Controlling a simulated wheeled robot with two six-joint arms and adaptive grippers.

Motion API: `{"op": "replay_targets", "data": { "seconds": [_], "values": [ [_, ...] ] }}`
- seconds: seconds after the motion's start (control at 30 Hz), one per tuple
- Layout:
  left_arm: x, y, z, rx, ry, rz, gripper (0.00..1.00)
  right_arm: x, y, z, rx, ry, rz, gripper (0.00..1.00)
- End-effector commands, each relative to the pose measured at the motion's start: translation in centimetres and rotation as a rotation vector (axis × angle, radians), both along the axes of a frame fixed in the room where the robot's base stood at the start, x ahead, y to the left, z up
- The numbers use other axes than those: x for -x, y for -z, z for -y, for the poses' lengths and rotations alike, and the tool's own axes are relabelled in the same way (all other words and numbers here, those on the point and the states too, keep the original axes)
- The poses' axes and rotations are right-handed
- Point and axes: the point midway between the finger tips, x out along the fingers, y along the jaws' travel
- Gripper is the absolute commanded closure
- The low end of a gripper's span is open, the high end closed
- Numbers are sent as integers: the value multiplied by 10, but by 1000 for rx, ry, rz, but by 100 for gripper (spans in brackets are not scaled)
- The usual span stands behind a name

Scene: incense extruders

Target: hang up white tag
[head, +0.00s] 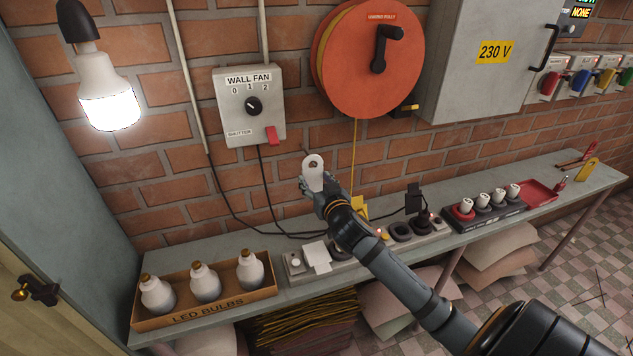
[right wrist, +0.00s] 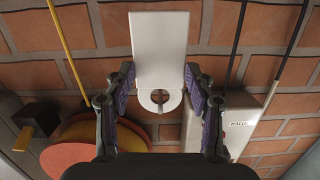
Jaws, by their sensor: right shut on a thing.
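The white tag (head: 316,177) is a flat plate with a round hole near its rounded upper end. My right gripper (head: 314,190) is shut on it and holds it up in front of the brick wall, below and right of the wall fan switch box. In the right wrist view the tag (right wrist: 160,45) sits between the two fingers, its holed end toward the camera. A small dark thing shows at the hole in the head view; I cannot tell whether it is a peg or passes through the hole. My left gripper is not in view.
The wall fan box (head: 250,107) and the orange reel (head: 367,60) with its yellow cord hang nearby. Below, the bench (head: 283,308) bears a box of LED bulbs (head: 205,305), a power strip (head: 293,265) and a red tray (head: 538,192). A lit lamp (head: 108,98) hangs at left.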

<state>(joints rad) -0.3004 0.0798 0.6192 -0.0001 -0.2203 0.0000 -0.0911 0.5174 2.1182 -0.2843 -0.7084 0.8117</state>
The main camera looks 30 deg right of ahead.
Motion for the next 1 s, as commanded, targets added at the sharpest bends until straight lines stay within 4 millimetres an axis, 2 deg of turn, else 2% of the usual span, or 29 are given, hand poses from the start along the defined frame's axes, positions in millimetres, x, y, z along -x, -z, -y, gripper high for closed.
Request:
{"op": "replay_targets", "data": {
  "seconds": [0.27,0.3,0.5,0.83,1.0],
  "values": [
    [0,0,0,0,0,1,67,0,0,0,0,0,0,71],
    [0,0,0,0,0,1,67,0,0,0,0,0,0,42],
    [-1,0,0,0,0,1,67,0,0,0,0,0,0,18],
    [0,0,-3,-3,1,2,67,4,0,-1,2,0,-1,18],
    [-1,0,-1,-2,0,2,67,32,-3,-8,7,-4,-5,18]
  ]
}}
